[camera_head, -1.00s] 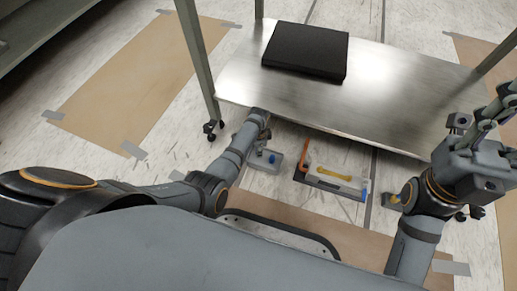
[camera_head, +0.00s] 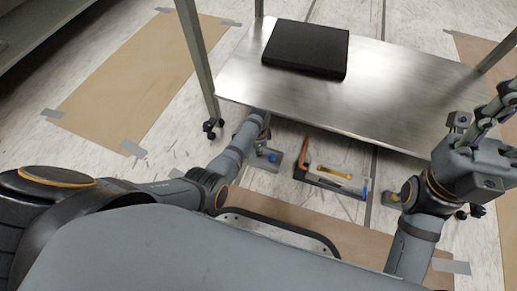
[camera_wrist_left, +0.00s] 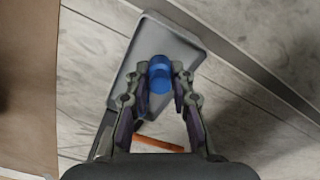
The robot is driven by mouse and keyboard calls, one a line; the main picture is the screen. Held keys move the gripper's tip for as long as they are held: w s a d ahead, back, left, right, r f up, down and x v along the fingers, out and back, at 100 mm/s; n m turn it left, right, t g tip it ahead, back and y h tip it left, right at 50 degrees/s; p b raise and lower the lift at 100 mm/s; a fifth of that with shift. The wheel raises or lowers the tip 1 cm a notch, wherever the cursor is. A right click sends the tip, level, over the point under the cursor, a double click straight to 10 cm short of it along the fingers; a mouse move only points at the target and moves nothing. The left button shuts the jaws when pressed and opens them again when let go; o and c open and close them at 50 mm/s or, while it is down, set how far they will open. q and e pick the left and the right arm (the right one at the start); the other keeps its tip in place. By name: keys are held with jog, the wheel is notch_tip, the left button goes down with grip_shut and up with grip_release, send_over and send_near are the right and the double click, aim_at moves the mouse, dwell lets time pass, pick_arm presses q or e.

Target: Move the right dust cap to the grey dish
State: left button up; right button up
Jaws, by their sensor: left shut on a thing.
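My left gripper (camera_wrist_left: 162,86) is shut on a blue dust cap (camera_wrist_left: 159,70); its fingertips flank the cap in the left wrist view. The cap is over the grey dish (camera_wrist_left: 134,72), a shallow tray with a raised rim; I cannot tell if it touches the dish floor. In the head view the blue cap (camera_head: 272,157) and the dish (camera_head: 262,165) show just below the shelf's front edge, partly covered by my left arm. My right gripper (camera_head: 500,105) is raised at the far right, away from the dish; its jaw opening is unclear.
A steel shelf (camera_head: 330,105) bearing a black box (camera_head: 306,50) overhangs behind.

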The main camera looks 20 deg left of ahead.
pick_arm(q)
jog(key=shift+f, duration=0.1)
dwell(0.3)
jog(key=shift+f, duration=0.35)
jog(key=o, duration=0.8)
jog(key=shift+o, duration=0.4)
jog(key=o, duration=0.4)
jog(key=shift+r, duration=0.1)
